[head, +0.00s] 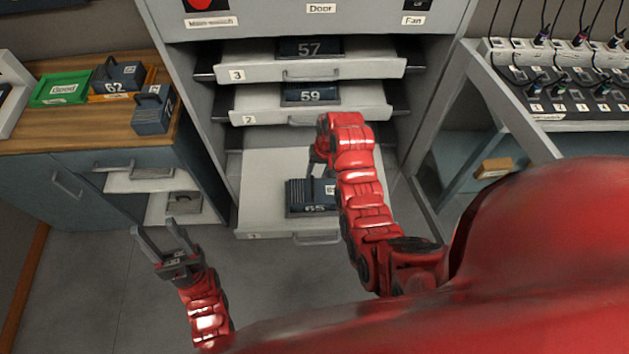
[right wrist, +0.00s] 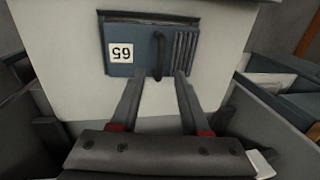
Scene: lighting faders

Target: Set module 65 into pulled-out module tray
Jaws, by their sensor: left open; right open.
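Module 65 (head: 297,196) is a dark blue box with a white number label, ribbed vents and a black handle. It lies on the pulled-out lowest tray (head: 262,180), partly hidden by my right arm in the head view. In the right wrist view module 65 (right wrist: 190,22) lies flat on the pale tray (right wrist: 75,85). My right gripper (right wrist: 159,76) is open, its fingertips either side of the handle's near end; I cannot tell whether they touch the module. My left gripper (head: 160,236) is open and empty, over the floor left of the tray.
Tray 2 (head: 360,108) holds module 59 and tray 3 (head: 375,68) holds module 57, both above the lowest tray. Module 62 (head: 118,76) and another module (head: 152,112) are on the wooden bench by a green tray (head: 62,88). A cable bench (head: 560,120) stands right.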

